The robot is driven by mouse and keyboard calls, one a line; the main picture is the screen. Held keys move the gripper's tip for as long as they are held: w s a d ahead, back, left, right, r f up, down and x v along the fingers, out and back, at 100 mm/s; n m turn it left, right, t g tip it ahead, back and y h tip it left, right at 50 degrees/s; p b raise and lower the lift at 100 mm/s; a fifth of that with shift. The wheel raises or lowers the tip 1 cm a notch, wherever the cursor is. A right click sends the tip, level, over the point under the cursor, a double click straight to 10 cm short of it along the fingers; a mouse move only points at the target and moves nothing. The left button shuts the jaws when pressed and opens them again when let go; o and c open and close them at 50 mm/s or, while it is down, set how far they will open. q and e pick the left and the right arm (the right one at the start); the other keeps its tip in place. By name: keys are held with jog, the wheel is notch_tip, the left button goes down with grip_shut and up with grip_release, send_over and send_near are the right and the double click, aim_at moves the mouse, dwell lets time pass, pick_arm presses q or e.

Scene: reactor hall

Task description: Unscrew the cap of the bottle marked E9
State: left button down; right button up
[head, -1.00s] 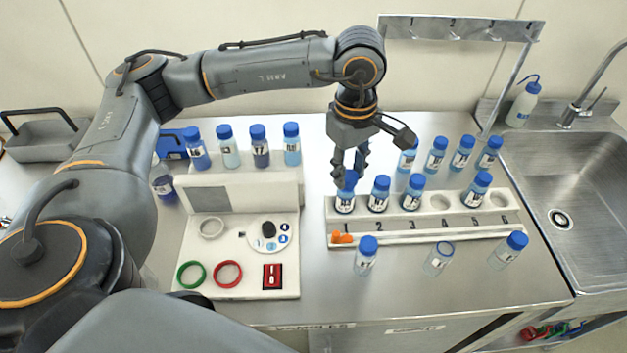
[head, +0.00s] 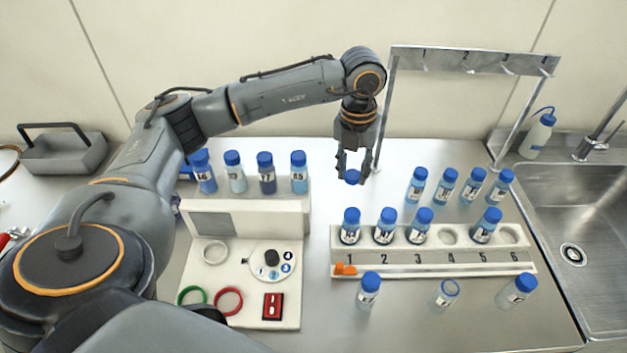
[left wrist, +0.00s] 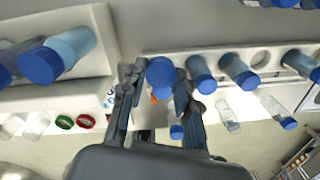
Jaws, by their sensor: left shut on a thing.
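My left gripper (head: 352,175) is shut on a small blue cap (head: 352,178), held above and behind the slot 1 end of the numbered rack (head: 433,270). No bottle body shows under this cap. In the left wrist view the cap (left wrist: 160,74) sits between the two fingers. Bottles stand in slots 1 (head: 351,226), 2 (head: 385,227), 3 (head: 421,226) and 5 (head: 486,226), with blue tops. A bottle without a cap (head: 445,293) stands in front of the rack. The labels are too small to read E9. My right gripper is not in view.
Capped bottles stand in front of the rack at left (head: 369,291) and right (head: 517,291), with several more behind it. A white board (head: 215,255) with rings and a red block lies left. A metal hook rail (head: 475,61) stands behind; a sink (head: 560,215) is right.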

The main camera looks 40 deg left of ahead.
pick_arm(q)
jog(key=w+a+f+n, duration=0.2)
jog(key=a+f+n, duration=0.2)
jog(key=n, duration=0.8)
jog(key=n+p, duration=0.2)
jog(key=p, duration=0.1)
send_near(336, 209)
jog(key=shift+g, duration=0.3)
notch_tip(336, 209, down, 6)
jog(key=shift+d+r, duration=0.15)
jog(key=shift+d, duration=0.05)
jog(key=shift+f, duration=0.35)
jog(key=shift+w+f, duration=0.1)
jog(key=shift+f, duration=0.05)
jog(key=shift+f, duration=0.1)
jog(key=c, duration=1)
grip_release()
